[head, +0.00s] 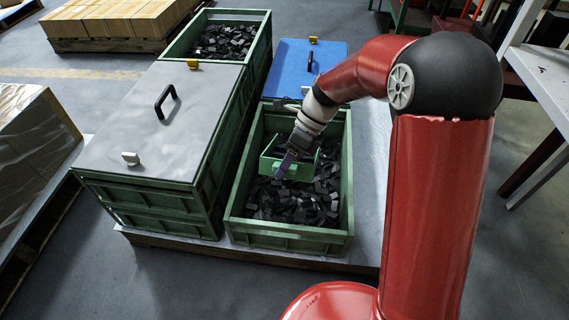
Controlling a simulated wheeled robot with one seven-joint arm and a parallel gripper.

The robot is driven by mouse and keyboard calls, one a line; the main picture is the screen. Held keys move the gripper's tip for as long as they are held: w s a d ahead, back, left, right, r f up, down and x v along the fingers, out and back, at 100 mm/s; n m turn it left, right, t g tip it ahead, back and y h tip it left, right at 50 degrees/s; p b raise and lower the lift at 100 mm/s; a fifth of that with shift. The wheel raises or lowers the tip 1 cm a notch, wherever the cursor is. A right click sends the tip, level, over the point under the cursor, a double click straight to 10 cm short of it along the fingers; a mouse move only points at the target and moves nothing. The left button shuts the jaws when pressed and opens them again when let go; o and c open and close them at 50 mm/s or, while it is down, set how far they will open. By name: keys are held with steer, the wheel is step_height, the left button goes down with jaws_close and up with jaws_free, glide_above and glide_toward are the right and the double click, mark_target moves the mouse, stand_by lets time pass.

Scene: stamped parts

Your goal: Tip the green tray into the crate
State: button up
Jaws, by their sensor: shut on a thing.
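The green tray (271,166) is a small open box inside the outline of the open crate, in the head view. My gripper (286,168) is shut on the tray at its near side. The tray looks about level; what lies in it is mostly hidden by my gripper and wrist. The green crate (289,239) stands open in the middle and holds many dark stamped parts (302,205). I cannot tell whether the tray hangs above the parts or touches them.
A crate with a grey lid (150,115) and black handle stands close on the left. A blue-lidded crate (293,64) stands behind. Another open crate of dark parts (200,58) is at the back left. A white table (540,75) is at the right.

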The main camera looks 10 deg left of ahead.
steer(key=shift+w+d+r+m+g+y+p, duration=0.15)
steer(key=shift+w+r+g+p, duration=0.6)
steer(key=shift+p, duration=1.45)
steer(key=shift+w+d+r+m+g+y+p, duration=0.15)
steer(key=shift+w+r+g+p, duration=0.2)
steer(key=shift+w+r+p, duration=1.25)
steer(key=shift+w+d+r+g+p, duration=0.1)
steer(key=shift+w+r+g+p, duration=0.15)
steer(key=shift+w+g+p, duration=0.45)
steer(key=shift+w+r+g+p, duration=0.2)
steer(key=shift+w+g+p, duration=0.2)
steer(key=shift+p, duration=0.45)
steer(key=s+f+t+b, duration=0.1)
steer(key=s+f+b, duration=0.1)
steer(key=s+f+t+b, duration=0.3)
steer(key=s+f+b, duration=0.1)
steer(key=s, duration=0.1)
steer(key=shift+a+f+t+b, duration=0.15)
steer(key=shift+a+t+b, duration=0.15)
steer(key=shift+a, duration=0.1)
steer(key=shift+s+f+n+t+h, duration=0.2)
steer(key=shift+s+n+t+h, duration=0.1)
steer(key=shift+s+n+h, duration=0.1)
